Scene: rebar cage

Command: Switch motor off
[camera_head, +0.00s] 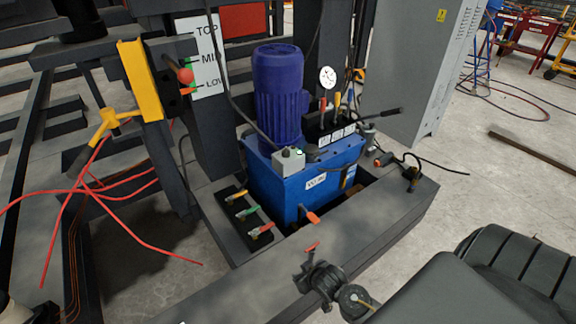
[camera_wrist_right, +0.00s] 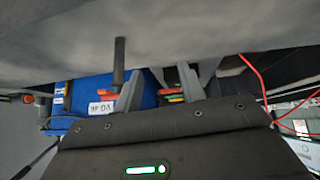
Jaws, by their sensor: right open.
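The dark-blue motor (camera_head: 279,95) stands upright on the blue hydraulic tank (camera_head: 275,185). A small grey box (camera_head: 289,160) with a green spot on it sits at the motor's foot, on the front of the tank; whether it is the switch is too small to tell. My right gripper (camera_head: 310,272) is low in front of the tank, over the grey beam, apart from the motor and the grey box. In the right wrist view the right gripper (camera_wrist_right: 160,72) has its fingers apart with nothing between them, and the tank (camera_wrist_right: 92,88) shows behind. My left gripper is not visible.
The grey steel beam (camera_head: 375,225) borders the tank. Coloured valve handles (camera_head: 247,212) sit left of it. A gauge and levers (camera_head: 332,120) stand behind right. A grey cabinet (camera_head: 415,70) stands back right.

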